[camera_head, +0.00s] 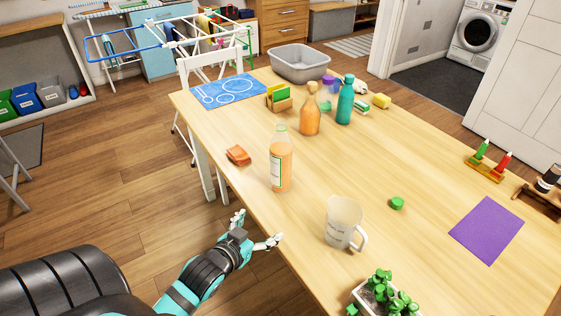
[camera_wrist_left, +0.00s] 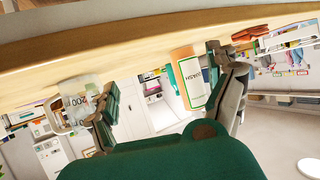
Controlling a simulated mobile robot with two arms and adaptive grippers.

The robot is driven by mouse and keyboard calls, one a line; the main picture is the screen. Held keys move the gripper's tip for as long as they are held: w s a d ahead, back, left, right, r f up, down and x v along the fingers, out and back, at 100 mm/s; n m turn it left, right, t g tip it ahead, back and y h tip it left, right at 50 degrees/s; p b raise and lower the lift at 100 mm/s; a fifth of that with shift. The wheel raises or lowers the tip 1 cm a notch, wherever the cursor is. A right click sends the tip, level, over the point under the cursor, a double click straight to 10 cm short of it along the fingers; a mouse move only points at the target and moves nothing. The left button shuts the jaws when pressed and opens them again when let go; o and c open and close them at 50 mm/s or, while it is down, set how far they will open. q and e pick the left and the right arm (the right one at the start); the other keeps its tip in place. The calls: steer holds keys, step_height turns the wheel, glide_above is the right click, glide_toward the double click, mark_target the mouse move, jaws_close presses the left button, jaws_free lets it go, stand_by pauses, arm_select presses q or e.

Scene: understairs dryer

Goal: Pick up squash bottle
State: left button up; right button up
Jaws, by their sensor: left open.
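The squash bottle (camera_head: 280,165) is clear with orange liquid, a white label and a pale green top. It stands upright near the table's left edge. In the left wrist view its orange and labelled side (camera_wrist_left: 190,80) shows between the fingers, close to the right one, partly hidden by it. My left gripper (camera_head: 256,229) is open and empty, off the table's near left edge, in front of the bottle and apart from it. In the left wrist view its two fingers (camera_wrist_left: 162,80) are spread wide. My right gripper is not in view.
On the wooden table (camera_head: 400,165), a measuring jug (camera_head: 340,222) stands right of the bottle and an orange cloth-like item (camera_head: 238,155) lies left. Behind are an orange spray bottle (camera_head: 310,117) and a teal bottle (camera_head: 345,103). A potted plant (camera_head: 385,295) stands at the near edge.

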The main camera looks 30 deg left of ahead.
mark_target(276, 159)
arm_select(q)
steer(key=w+a+r+t, duration=0.3)
steer(key=a+r+t, duration=0.2)
steer(key=r, duration=0.2)
steer(key=w, duration=0.7)
steer(key=w+a+p, duration=0.1)
steer(key=w, duration=0.3)
steer(key=shift+w+a+r, duration=0.1)
steer(key=shift+w+r, duration=0.1)
steer(key=shift+w, duration=0.05)
steer(key=w, duration=0.2)
steer(key=w+r+p, duration=0.1)
steer(key=w, duration=0.1)
steer(key=shift+w, duration=0.1)
steer(key=shift+w+f, duration=0.1)
steer(key=shift+w, duration=0.45)
steer(key=shift+s, duration=0.1)
steer(key=c, duration=1.8)
